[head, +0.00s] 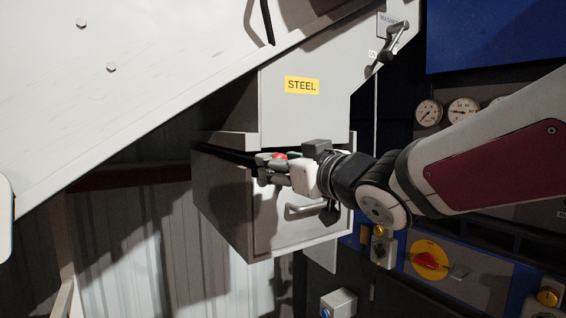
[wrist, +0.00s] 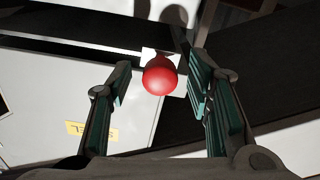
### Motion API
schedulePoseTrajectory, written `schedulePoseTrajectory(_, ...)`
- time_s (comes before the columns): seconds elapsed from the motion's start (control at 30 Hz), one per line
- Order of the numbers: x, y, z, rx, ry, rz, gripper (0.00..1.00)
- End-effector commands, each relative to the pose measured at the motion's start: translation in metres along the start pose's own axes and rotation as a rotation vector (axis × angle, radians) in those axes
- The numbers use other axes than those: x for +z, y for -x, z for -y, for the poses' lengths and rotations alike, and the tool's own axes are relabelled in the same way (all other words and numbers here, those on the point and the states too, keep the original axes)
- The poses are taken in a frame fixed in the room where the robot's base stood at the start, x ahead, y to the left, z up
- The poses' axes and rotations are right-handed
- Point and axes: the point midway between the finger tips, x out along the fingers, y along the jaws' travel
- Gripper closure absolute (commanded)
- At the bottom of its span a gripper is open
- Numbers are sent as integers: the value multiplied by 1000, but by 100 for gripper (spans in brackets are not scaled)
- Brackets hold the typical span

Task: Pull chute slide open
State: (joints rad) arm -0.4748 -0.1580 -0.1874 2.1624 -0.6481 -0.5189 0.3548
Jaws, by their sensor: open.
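The grey chute (head: 305,115) carries a yellow STEEL label (head: 302,85) and hangs above a grey box. A red ball knob (head: 279,156) shows at the gap under the chute. It also shows in the wrist view (wrist: 160,77), on a small white mount. I take it to be the slide's pull; the slide plate itself is mostly hidden. My gripper (head: 265,172) is at the knob, fingers pointing left in the head view. In the wrist view its fingers are open on either side of the knob, with a visible gap on each side.
The grey box (head: 225,205) below the chute has a bar handle (head: 305,209) close under my gripper. A lever (head: 393,42) sits upper right. Gauges (head: 462,110) and a control panel with a red rotary switch (head: 430,261) stand at the right. A large sloped white panel (head: 110,100) fills the upper left.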

Motion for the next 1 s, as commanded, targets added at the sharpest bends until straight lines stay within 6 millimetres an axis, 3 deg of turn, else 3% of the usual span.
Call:
schedulePoseTrajectory(0.17,0,-12,0,-1,1,1,54)
schedulePoseTrajectory(0.47,0,-14,0,0,1,0,54)
schedulePoseTrajectory(0.7,0,-14,0,0,1,0,100)
schedulePoseTrajectory(1.0,0,-14,3,-2,1,-1,100)
